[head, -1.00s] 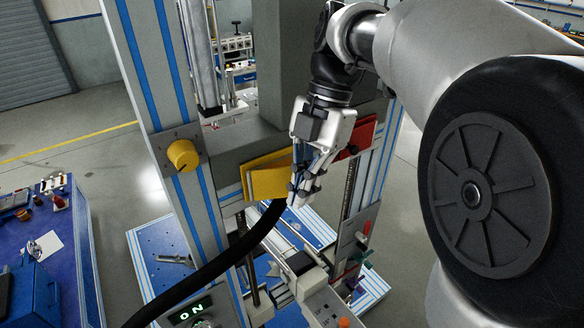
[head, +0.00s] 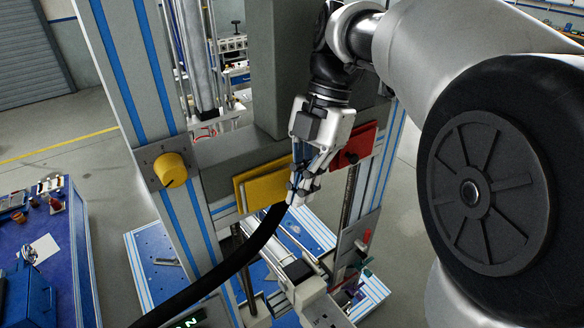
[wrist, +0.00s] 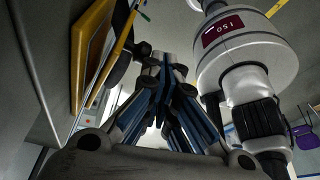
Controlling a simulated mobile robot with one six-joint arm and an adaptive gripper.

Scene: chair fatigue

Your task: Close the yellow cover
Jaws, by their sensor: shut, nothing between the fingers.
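The yellow cover (head: 264,188) is a flat panel on the front of the grey crossbeam, left of my gripper (head: 297,194).
A red cover (head: 357,146) is behind and right of my gripper. A yellow knob (head: 171,169) sits on the left column. A thick black hose (head: 225,268) runs below the yellow cover. A white cylinder marked 150 (wrist: 245,50) stands close right of the fingers.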

